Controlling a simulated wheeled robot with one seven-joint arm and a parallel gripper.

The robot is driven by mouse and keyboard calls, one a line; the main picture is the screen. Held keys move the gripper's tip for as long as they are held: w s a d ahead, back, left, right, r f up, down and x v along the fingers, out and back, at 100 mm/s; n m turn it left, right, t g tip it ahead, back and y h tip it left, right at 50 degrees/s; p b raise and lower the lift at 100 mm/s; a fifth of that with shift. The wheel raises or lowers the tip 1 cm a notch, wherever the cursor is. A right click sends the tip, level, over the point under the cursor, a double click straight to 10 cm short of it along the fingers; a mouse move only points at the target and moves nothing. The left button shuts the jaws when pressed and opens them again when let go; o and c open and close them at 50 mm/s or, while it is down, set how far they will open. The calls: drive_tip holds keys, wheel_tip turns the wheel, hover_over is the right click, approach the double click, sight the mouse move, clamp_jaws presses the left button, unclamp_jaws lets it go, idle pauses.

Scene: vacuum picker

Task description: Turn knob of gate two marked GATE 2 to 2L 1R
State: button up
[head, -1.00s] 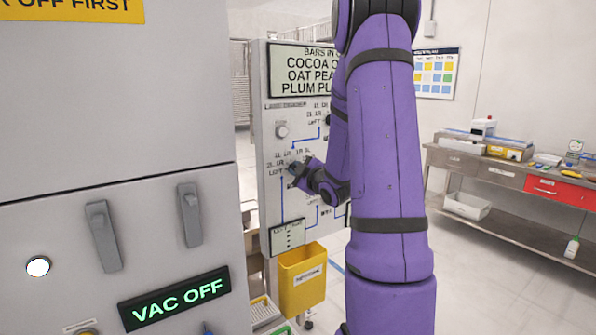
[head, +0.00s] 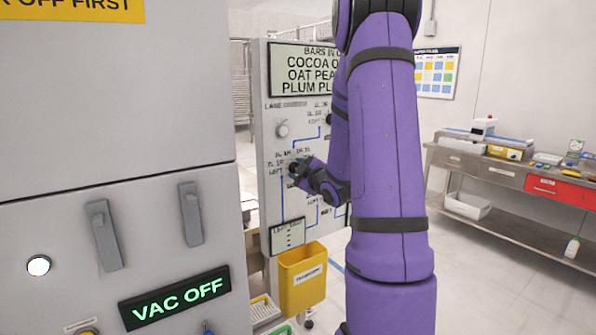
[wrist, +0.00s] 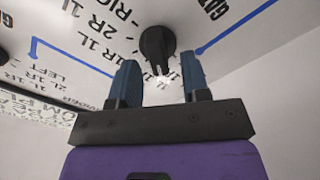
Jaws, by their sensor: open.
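My gripper (wrist: 157,72) is open in the wrist view, with its two blue fingers spread. A dark knob (wrist: 157,44) on the white panel stands just beyond the fingertips, roughly centred between them; I see no clear contact. Printed setting labels surround it, and a nearby gate label is cut off, so its number cannot be read. In the head view my gripper (head: 297,172) is at the panel (head: 270,215), at the middle-left knob position. The knob there is mostly hidden by the gripper.
A yellow bin (head: 302,280) is below the panel. The grey cabinet with the lit VAC OFF sign (head: 175,298) stands at left. A workbench (head: 500,170) is at right.

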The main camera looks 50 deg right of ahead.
drive_tip(key=v, duration=1)
drive_tip(key=shift+s, duration=0.2)
drive_tip(key=shift+w, duration=0.1)
